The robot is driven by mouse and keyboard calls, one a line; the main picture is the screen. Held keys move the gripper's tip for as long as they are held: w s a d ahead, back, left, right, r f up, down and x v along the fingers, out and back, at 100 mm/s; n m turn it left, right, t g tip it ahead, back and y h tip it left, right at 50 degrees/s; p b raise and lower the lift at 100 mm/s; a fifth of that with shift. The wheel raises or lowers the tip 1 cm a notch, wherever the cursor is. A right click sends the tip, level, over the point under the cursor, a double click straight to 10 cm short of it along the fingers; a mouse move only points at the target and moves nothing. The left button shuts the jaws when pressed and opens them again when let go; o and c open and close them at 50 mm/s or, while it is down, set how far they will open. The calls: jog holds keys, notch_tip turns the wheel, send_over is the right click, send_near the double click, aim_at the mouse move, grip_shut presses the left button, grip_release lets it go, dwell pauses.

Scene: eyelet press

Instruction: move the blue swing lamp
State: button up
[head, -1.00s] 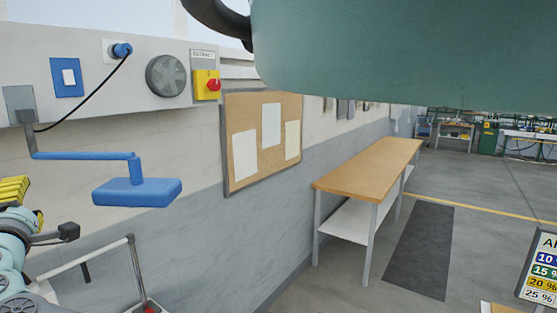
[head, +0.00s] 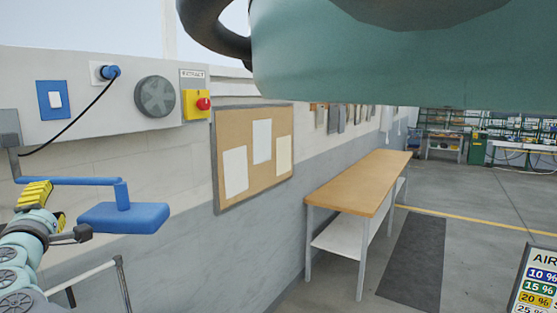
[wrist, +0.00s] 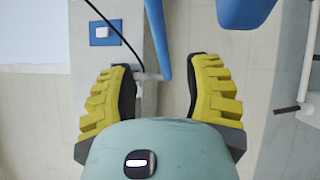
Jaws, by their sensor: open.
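The blue swing lamp (head: 123,217) hangs off the wall at left in the head view, its blue arm running left to a grey wall bracket (head: 9,128). My gripper (head: 36,194) is close to the bracket end of that arm. In the wrist view my gripper (wrist: 163,80) is open, with its yellow fingers apart. The lamp's blue arm (wrist: 158,40) reaches into the gap between the fingertips there, nearer the left part of the gap's far side. The lamp head shows at the wrist view's top right (wrist: 243,12). No finger visibly touches the arm.
A black cable (head: 75,118) runs from a blue plug (head: 110,72) down toward the bracket. A blue switch (head: 53,100), a round grey vent (head: 155,96) and a red emergency button (head: 203,103) are on the wall. A grey rail (head: 122,285) stands below the lamp.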

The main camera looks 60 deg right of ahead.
aim_at(64, 183)
jog(key=shift+p+x, duration=1.1)
jog(key=shift+x, duration=1.5)
jog(key=shift+w+d+r, duration=0.35)
jog(key=shift+w+d, duration=0.3)
jog(key=shift+w, duration=0.4)
jog(key=shift+w+d, duration=0.6)
jog(key=shift+d, duration=0.05)
jog(key=shift+w+d+r, duration=0.15)
jog(key=shift+w, duration=0.35)
grip_shut()
